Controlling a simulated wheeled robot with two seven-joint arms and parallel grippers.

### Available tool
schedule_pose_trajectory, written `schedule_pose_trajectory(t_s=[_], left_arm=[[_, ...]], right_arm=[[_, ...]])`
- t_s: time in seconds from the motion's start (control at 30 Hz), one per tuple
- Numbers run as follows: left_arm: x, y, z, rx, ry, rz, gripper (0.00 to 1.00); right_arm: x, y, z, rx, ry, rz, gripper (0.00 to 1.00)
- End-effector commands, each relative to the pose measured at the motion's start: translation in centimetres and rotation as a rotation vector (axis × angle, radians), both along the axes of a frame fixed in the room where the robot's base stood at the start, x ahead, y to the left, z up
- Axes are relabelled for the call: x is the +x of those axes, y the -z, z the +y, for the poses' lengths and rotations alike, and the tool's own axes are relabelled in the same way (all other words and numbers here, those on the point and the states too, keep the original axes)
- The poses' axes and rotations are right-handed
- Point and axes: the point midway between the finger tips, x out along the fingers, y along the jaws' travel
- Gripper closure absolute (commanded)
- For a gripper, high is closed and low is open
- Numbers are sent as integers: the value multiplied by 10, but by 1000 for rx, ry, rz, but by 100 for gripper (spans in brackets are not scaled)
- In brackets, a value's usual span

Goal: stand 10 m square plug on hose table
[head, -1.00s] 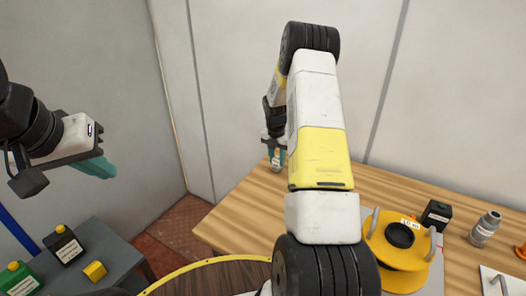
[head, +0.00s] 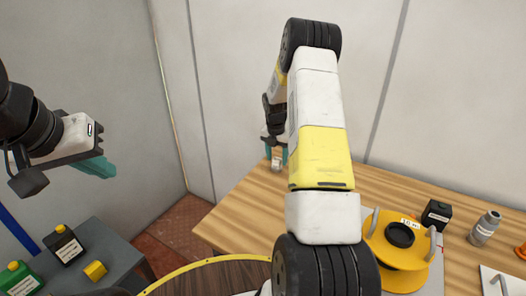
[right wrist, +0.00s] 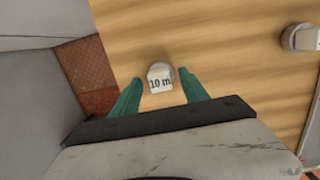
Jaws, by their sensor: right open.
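The 10 m plug (right wrist: 160,77), a small pale grey piece with a "10 m" label, is on the wooden hose table (head: 235,212). It appears to stand upright near the table's far left part. It also shows small in the head view (head: 277,164). My right gripper (head: 276,154) is open, with its teal fingers (right wrist: 161,84) apart on either side of the plug and gaps visible. My left gripper (head: 105,168) hangs in the air at the left, above the grey side table; its fingers overlap, so its opening is unclear.
Another grey metal piece (right wrist: 301,38) lies on the table to the right. The grey side table (head: 98,240) holds bottles and a yellow block (head: 95,270).

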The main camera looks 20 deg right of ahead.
Motion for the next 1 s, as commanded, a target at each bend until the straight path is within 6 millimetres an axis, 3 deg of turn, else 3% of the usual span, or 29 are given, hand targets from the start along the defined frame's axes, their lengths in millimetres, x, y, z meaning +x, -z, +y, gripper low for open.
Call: schedule_pose_trajectory(t_s=[0.3,0.67,0.83,1.0], left_arm=[[0,0,0,0,0,0,100],[0,0,0,0,0,0,100],[0,0,0,0,0,0,100],[0,0,0,0,0,0,100]], right_arm=[[-5,-69,5,0,1,-3,48],[-11,-114,12,3,27,-10,48],[-33,-165,34,43,240,-82,48],[-82,-231,69,143,612,-182,48]])
